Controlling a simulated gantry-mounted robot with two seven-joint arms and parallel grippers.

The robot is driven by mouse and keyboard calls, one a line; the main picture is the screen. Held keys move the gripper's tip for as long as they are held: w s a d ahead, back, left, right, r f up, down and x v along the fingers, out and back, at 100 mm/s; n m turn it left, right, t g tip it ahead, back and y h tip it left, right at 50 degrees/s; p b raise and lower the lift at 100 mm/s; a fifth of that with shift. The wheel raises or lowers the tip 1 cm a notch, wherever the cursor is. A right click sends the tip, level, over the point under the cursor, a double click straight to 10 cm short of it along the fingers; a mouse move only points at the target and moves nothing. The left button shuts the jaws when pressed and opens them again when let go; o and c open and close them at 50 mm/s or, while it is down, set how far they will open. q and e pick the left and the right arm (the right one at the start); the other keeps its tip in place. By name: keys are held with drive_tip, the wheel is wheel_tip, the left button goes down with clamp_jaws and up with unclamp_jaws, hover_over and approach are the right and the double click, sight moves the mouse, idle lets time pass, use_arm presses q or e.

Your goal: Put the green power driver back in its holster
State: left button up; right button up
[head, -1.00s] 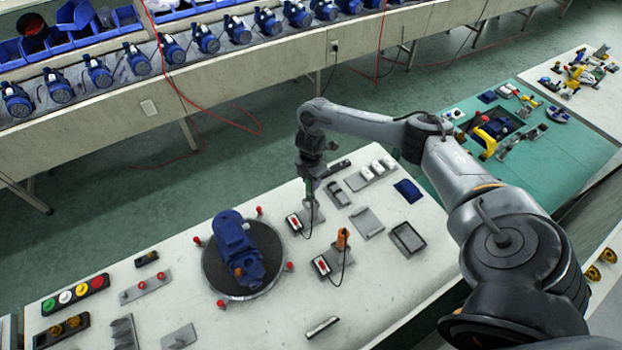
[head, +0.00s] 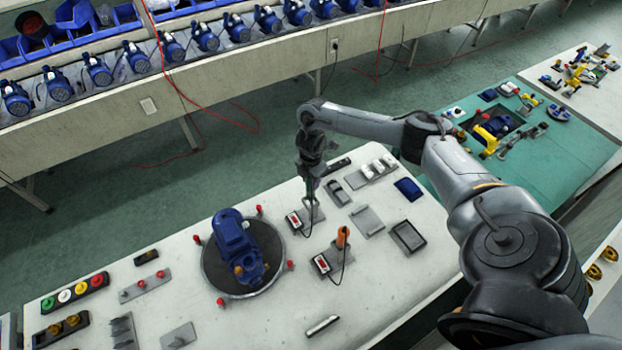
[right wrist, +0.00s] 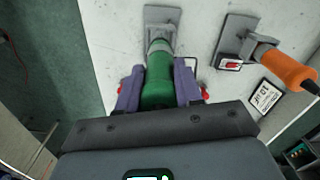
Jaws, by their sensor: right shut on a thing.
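The green power driver (right wrist: 158,88) is in the right wrist view, between the purple fingers of my right gripper (right wrist: 160,92). The gripper is shut on it. The driver's front end points at the grey holster (right wrist: 163,16), whose plate lies on the white bench. The nose meets the holster's raised part in this view; how deep it sits I cannot tell. In the head view my right gripper (head: 311,188) points down over the holster plate (head: 316,214), and the driver is mostly hidden there. My left gripper is not in view.
An orange driver (head: 342,238) stands in a similar holder close by. Small boxes with red tops (head: 293,221) and cables lie beside the holders. A blue pump (head: 238,248) sits on a round dark plate to the left. Grey trays (head: 407,237) lie to the right.

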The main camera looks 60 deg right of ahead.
drive_tip(key=shift+f+b, duration=0.75)
drive_tip(key=shift+f, duration=0.65)
drive_tip(key=shift+f+b, duration=0.8)
drive_tip(key=shift+f, duration=0.5)
drive_tip(key=o, duration=1.2)
drive_tip(key=shift+r+p, duration=2.85)
drive_tip(key=shift+r, duration=0.15)
